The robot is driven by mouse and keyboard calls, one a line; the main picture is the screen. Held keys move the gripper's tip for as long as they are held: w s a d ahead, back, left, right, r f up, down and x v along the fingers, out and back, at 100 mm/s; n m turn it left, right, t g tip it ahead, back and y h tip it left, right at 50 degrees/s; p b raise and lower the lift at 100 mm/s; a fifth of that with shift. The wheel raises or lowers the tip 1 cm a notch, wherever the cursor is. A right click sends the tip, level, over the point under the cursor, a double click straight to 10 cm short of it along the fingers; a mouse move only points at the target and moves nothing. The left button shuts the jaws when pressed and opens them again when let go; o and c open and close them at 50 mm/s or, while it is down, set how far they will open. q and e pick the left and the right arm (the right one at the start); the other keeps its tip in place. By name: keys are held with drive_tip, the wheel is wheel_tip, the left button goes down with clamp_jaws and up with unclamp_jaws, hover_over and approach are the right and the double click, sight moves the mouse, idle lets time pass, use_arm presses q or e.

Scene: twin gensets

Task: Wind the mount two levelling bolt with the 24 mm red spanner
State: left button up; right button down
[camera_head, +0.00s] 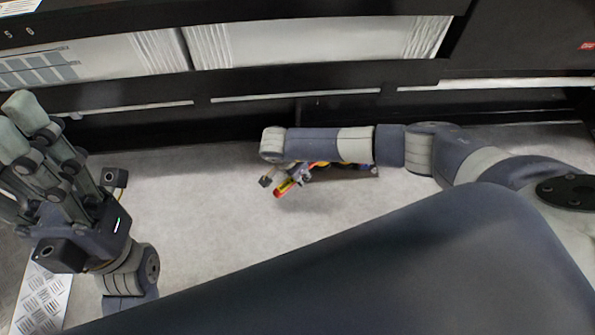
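A small cluster of red, yellow and purple tool-like pieces (293,181) shows from under my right forearm. I cannot tell whether the 24 mm red spanner is among them, or whether they are held or lying down. My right arm reaches in from the right, and its far end hides most of my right gripper; only a small dark block beside the cluster seems to belong to it. My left gripper (18,124) is raised at the left edge, away from the cluster, with nothing visible in its fingers; its opening is unclear. I cannot make out the mount two levelling bolt.
A long black base rail (230,118) of a genset runs across the back, with pale panels (320,42) above it. The grey floor (190,220) in front is clear. A metal tread plate (40,300) lies at the lower left.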

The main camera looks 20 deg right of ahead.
drive_tip(key=shift+w+d+r, duration=0.1)
drive_tip(key=shift+w+r, duration=0.05)
drive_tip(key=shift+s+d+n+p, duration=0.25)
drive_tip(key=shift+s+n+p, duration=0.05)
drive_tip(key=shift+s+p, duration=0.1)
drive_tip(key=c, duration=2.2)
unclamp_jaws()
clamp_jaws()
drive_tip(key=shift+s+d+r, duration=0.1)
drive_tip(key=shift+r, duration=0.15)
